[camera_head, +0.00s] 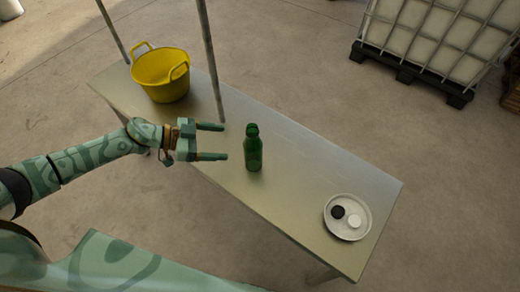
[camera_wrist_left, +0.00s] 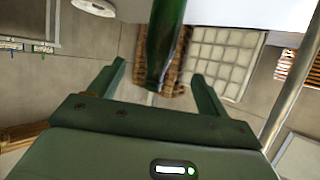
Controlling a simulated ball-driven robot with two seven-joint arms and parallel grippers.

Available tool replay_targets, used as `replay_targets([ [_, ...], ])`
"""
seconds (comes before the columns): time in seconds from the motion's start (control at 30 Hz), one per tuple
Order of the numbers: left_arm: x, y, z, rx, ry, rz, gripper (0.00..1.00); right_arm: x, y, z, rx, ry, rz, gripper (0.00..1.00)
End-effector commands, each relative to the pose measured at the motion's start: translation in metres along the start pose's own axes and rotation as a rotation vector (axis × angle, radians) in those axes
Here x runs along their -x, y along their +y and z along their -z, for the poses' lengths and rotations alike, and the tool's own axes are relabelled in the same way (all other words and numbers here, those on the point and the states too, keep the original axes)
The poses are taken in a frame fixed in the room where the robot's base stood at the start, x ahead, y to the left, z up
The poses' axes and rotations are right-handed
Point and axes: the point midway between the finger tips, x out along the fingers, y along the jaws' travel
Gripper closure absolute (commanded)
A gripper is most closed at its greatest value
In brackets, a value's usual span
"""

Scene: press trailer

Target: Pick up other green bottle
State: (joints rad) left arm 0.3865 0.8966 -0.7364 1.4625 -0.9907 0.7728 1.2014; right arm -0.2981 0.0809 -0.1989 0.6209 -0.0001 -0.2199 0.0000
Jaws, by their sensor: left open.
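A green bottle (camera_head: 253,150) stands upright on the metal table (camera_head: 300,203), near its middle. My left gripper (camera_head: 218,142) is open and empty, just left of the bottle, with its fingers pointing at it and a small gap between. In the left wrist view the bottle (camera_wrist_left: 165,42) shows at the top, between and beyond the open fingers of the left gripper (camera_wrist_left: 158,85). My right gripper is not in view.
A yellow bucket (camera_head: 161,76) stands at the table's far left end. A white plate (camera_head: 349,233) with one black and one white round piece is at the right end. A metal post (camera_head: 211,62) rises behind the gripper. A caged white tank (camera_head: 440,35) stands on the floor.

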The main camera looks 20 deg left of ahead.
Motion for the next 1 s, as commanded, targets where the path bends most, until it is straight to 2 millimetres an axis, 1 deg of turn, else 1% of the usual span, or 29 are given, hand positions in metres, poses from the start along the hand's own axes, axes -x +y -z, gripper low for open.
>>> replay_targets([
  [0.03,-0.016,0.000,-0.003,0.001,0.002,-0.003,0.23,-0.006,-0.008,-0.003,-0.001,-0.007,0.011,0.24],
  [0.1,-0.034,0.000,-0.003,0.001,0.002,-0.002,0.23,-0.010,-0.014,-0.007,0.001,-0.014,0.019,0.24],
  [0.2,-0.056,0.000,-0.003,0.002,0.003,-0.002,0.23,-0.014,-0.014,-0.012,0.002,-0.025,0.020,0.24],
  [0.3,-0.070,0.000,-0.003,0.002,0.001,0.000,0.23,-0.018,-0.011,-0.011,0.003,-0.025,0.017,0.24],
  [0.47,-0.081,0.000,-0.002,0.000,0.001,0.000,0.23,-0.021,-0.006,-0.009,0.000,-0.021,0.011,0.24],
  [0.63,-0.110,0.000,-0.006,0.001,0.001,-0.002,0.23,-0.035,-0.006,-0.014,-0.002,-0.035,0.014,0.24],
  [0.73,-0.123,0.000,-0.004,0.000,0.001,0.000,0.23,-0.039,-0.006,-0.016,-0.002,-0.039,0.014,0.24],
  [0.83,-0.129,-0.001,-0.003,0.001,0.001,0.001,0.23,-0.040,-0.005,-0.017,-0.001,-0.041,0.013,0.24],
  [1.0,-0.129,-0.001,-0.001,0.000,0.000,0.002,0.23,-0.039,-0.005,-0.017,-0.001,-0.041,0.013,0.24],
])
